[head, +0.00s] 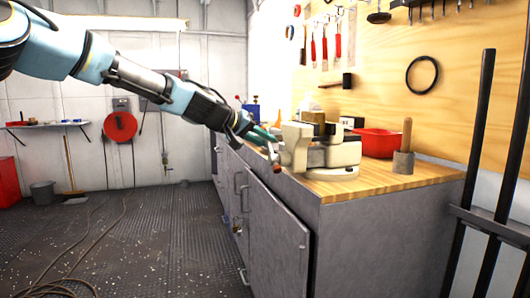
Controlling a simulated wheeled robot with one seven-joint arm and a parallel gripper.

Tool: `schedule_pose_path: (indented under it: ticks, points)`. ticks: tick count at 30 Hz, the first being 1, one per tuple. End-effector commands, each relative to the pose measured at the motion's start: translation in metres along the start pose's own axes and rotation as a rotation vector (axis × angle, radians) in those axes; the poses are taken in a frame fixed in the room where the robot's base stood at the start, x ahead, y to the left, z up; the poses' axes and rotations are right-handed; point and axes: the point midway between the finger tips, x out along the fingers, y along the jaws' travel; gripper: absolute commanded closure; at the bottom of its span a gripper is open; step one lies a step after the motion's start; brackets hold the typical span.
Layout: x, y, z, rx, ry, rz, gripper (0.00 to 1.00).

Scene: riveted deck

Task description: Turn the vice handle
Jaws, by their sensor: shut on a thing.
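A cream-coloured vice (341,153) is mounted at the near left corner of the wooden bench top. Its thin handle (273,155) hangs in front of the jaws, at the bench's left edge, with a reddish knob at its lower end. My arm reaches in from the upper left. My gripper (265,135), with green fingers, is shut on the vice handle near its upper part. The fingers hide that part of the handle, and the exact contact is small in the picture.
The bench (400,178) has grey cabinet doors below. A red bin (377,143) and a wooden-handled mallet (404,155) stand right of the vice. Black upright bars (472,160) stand at the right. The deck (150,245) at left is open, with a cable (85,250) across it.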

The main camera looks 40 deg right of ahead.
Motion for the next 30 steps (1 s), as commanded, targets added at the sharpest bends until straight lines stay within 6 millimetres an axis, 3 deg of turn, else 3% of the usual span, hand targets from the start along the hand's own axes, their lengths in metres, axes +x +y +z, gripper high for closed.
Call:
schedule_pose_path:
  ticks: [14,15,22,30]
  points:
    - [-0.0024,-0.0048,-0.0017,0.009,0.009,-0.008,1.00]
    - [-0.0023,-0.0048,-0.0017,0.009,0.009,-0.008,0.79]
    - [-0.0015,-0.0024,-0.0009,0.009,0.008,-0.004,0.53]
    - [-0.0015,-0.0009,-0.0004,0.009,0.007,-0.002,0.52]
